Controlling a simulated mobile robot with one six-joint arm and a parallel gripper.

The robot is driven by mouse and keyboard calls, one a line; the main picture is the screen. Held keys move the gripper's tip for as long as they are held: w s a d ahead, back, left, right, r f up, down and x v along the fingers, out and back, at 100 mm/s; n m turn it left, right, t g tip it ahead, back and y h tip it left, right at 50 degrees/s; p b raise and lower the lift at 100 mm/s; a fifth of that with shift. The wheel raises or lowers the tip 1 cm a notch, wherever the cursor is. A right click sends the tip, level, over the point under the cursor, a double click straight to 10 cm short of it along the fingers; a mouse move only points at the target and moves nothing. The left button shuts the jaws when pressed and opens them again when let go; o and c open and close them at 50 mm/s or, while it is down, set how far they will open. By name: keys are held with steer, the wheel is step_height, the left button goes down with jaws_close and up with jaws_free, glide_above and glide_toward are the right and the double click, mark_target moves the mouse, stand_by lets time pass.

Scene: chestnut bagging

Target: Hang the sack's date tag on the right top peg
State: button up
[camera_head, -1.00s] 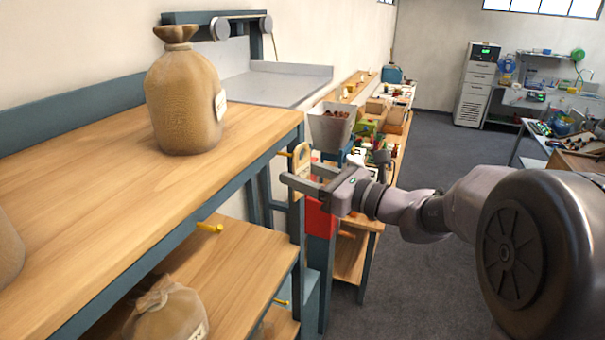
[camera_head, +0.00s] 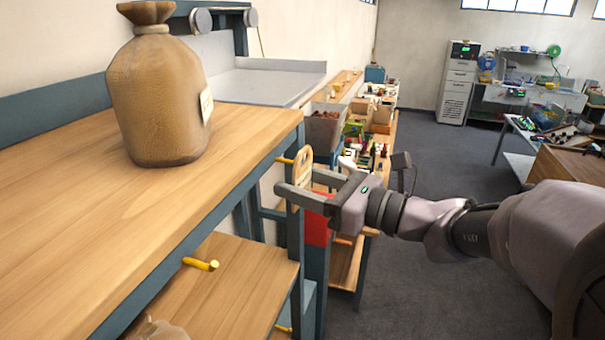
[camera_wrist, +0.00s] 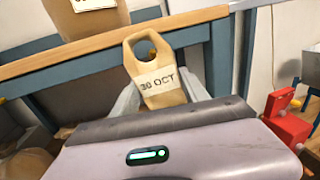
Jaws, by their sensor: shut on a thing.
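My gripper (camera_head: 297,183) is shut on a tan date tag (camera_head: 304,158) with a hole at its top. The tag reads "30 OCT" in the wrist view (camera_wrist: 157,82) and stands upright between the fingers. The right top peg (camera_head: 284,160) is yellow and sticks out of the shelf's blue front beam near the right post. The tag is just right of this peg in the head view; I cannot tell whether the peg tip touches it or enters the hole. A full brown sack (camera_head: 158,95) with a pale label stands on the top shelf (camera_head: 230,135).
Another yellow peg (camera_head: 203,264) sticks out further left on the beam, and one shows low down (camera_head: 284,328). A red thing (camera_head: 318,228) is below my gripper. A cluttered workbench (camera_head: 347,262) stands behind. The floor (camera_head: 430,270) to the right is clear.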

steer(key=shift+w+a+f, duration=0.2)
steer(key=shift+w+a, duration=0.15)
steer(key=shift+a, duration=0.1)
steer(key=shift+w+a+f, duration=0.2)
steer(key=shift+w+a, duration=0.15)
steer(key=shift+a, duration=0.1)
steer(key=shift+s+d, duration=0.1)
steer(key=shift+s, duration=0.3)
steer(key=shift+w+a+f+b, duration=0.2)
steer(key=shift+f+b, duration=0.15)
steer(key=shift+b, duration=0.1)
jaws_close()
steer(key=shift+w+a, duration=0.1)
steer(key=o, duration=1.9)
jaws_free()
